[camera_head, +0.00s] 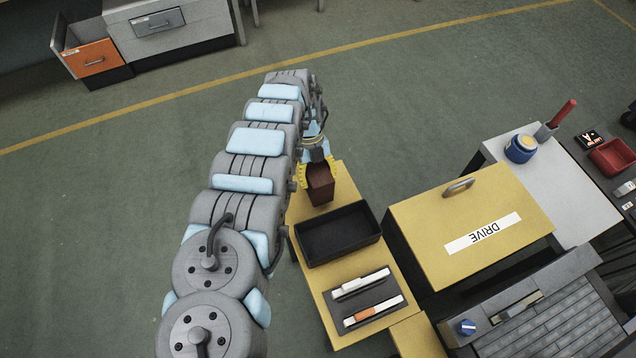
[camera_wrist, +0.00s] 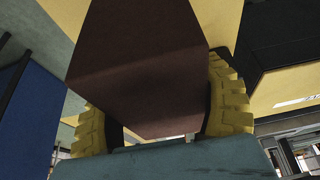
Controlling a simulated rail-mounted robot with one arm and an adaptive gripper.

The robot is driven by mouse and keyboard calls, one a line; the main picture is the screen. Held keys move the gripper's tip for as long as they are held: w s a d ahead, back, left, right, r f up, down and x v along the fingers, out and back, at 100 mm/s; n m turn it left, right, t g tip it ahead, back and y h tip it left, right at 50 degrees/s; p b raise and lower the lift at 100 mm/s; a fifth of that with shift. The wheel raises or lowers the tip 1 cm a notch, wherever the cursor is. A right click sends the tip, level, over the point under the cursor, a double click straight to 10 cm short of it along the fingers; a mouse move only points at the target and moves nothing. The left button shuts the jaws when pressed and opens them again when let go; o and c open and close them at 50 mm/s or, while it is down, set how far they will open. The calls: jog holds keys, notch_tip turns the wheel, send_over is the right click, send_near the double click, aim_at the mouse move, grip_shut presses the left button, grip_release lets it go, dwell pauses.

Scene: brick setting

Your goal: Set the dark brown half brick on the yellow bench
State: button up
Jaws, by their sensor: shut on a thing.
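The dark brown half brick (camera_head: 320,183) is between the yellow fingers of my gripper (camera_head: 318,172), over the back end of the yellow bench (camera_head: 296,214). In the wrist view the brick (camera_wrist: 140,75) fills the middle, with a yellow finger of my gripper (camera_wrist: 165,115) on each side. My gripper is shut on the brick. I cannot tell whether the brick's underside touches the bench top.
A black open tray (camera_head: 338,234) stands on the bench just in front of the brick. A grey holder (camera_head: 366,300) with white and orange items lies further forward. A yellow cabinet labelled DRIVE (camera_head: 470,225) stands to the right. Open floor (camera_head: 400,110) lies behind.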

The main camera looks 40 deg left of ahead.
jog(key=shift+f+b, duration=0.3)
jog(key=shift+f, duration=1.15)
jog(key=shift+f, duration=0.2)
jog(key=o, duration=1.3)
jog(key=b+v, duration=0.2)
jog(key=v, duration=0.7)
jog(key=shift+w+a+r+b, duration=0.1)
jog(key=shift+a+r+b, duration=0.25)
jog(key=shift+r+b, duration=0.45)
jog(key=shift+b+v, duration=0.8)
jog(key=shift+b, duration=0.05)
jog(key=shift+d+r, duration=0.1)
jog(key=shift+d, duration=0.1)
